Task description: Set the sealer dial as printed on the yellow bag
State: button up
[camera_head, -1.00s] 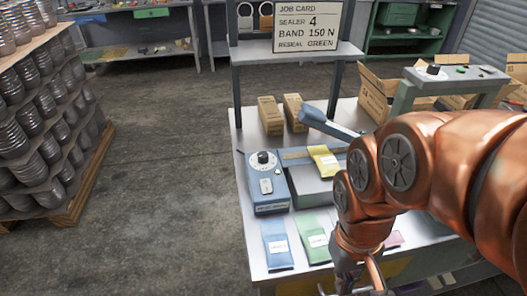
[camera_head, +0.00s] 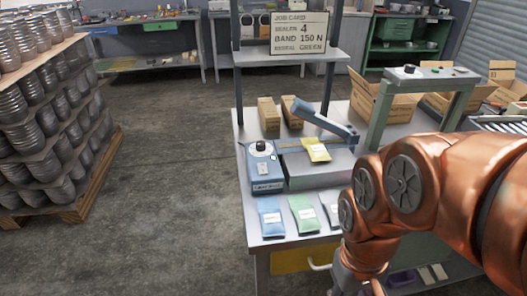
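The blue sealer control box (camera_head: 266,174) stands at the left of the workbench. Its dark round dial (camera_head: 261,146) is on top, but its setting is too small to read. The yellow bag (camera_head: 317,151) lies on the grey sealer bed (camera_head: 322,168), near the raised blue sealer arm (camera_head: 325,121). It has a pale label whose print is not legible. The job card (camera_head: 298,33) above reads SEALER 4, BAND 150 N, RESEAL GREEN. My copper arm reaches down at the right, and its gripper end is cut off by the bottom edge.
A blue bag (camera_head: 271,217), a green bag (camera_head: 303,213) and a grey bag (camera_head: 330,209) lie along the bench front. A yellow drawer (camera_head: 292,261) is below. Two small cartons (camera_head: 268,113) stand behind the sealer. Stacked cans (camera_head: 52,125) stand left; the floor between is clear.

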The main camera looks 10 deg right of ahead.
aim_at(261, 146)
jog(key=z, duration=0.35)
jog(key=i, duration=0.5)
jog(key=u, duration=1.65)
